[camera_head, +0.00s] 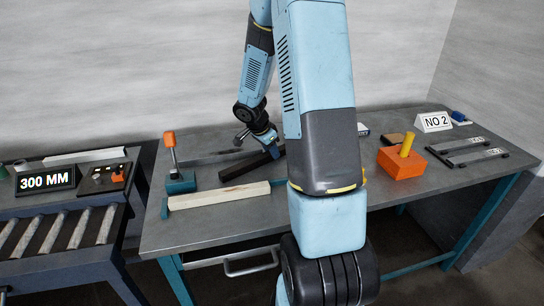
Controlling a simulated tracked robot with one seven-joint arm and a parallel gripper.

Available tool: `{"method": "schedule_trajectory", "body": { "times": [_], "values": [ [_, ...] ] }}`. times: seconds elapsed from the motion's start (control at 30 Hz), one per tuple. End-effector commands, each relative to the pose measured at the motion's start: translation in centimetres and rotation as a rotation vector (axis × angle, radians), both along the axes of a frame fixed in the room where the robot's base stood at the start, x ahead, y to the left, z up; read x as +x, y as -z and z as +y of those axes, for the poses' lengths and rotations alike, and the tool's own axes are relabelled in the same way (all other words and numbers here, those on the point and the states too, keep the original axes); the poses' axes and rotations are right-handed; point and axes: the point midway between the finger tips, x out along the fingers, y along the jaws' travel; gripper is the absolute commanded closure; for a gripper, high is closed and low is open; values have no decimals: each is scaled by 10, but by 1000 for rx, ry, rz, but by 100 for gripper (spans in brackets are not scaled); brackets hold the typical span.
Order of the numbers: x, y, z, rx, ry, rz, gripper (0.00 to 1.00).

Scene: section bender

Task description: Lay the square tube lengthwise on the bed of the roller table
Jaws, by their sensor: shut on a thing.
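The square tube looks to be the dark straight bar (243,168) on the workbench, behind a pale wooden bar. My gripper (272,151) is over the right end of the dark bar and shut on it. The fingertips are small and partly hidden, and I cannot tell whether the bar touches the bench. The roller table (60,266) stands at the left, apart from the bench. Its bed of several grey rollers (50,234) is bare in the visible part.
The pale bar (222,195) lies along the workbench front (190,232). A teal block with an orange-topped lever (181,182) stands at its left. A 300 MM display (45,181) and control box (103,178) stand behind the rollers. An orange block (402,163) sits right of my arm.

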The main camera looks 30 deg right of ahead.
Motion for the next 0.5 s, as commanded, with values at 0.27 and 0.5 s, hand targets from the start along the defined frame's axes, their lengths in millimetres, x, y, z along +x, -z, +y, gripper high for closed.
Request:
{"method": "schedule_trajectory", "body": {
  "times": [0.27, 0.5],
  "values": [
    [0, 0, 0, 0, -1, -1, 100],
    [1, -1, 0, 0, -1, -2, 100]
  ]
}}
